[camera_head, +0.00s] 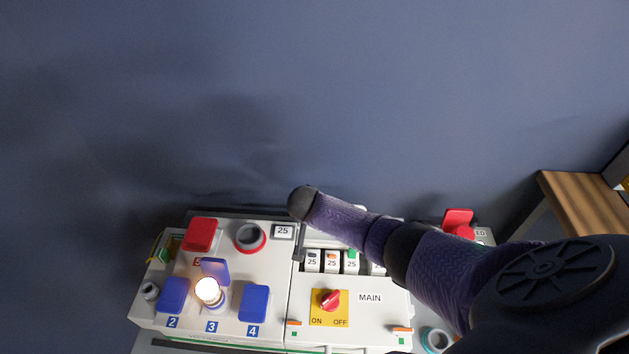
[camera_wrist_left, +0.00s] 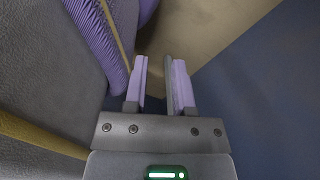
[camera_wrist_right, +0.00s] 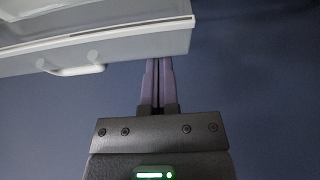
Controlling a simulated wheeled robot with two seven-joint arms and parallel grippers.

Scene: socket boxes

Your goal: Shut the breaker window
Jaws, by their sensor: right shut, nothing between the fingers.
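The socket box (camera_head: 350,312) shows at the bottom of the head view, with a row of breakers (camera_head: 332,262) exposed. The breaker window looks raised at the back; my right arm hides most of it there. In the right wrist view a pale translucent panel with a small handle, seemingly the window (camera_wrist_right: 120,45), spans the upper left. My right gripper (camera_wrist_right: 158,70) is shut and empty, its fingertips at or just under the panel's right end; I cannot tell whether they touch. The head view hides its fingers. My left gripper (camera_wrist_left: 163,75) is open and empty, away from the box.
Left of the breakers are blue socket covers (camera_head: 254,303), a red cover (camera_head: 200,234) and a lit bulb (camera_head: 208,290). A red main switch (camera_head: 330,299) sits in front of the breakers. A wooden table (camera_head: 585,205) stands at right.

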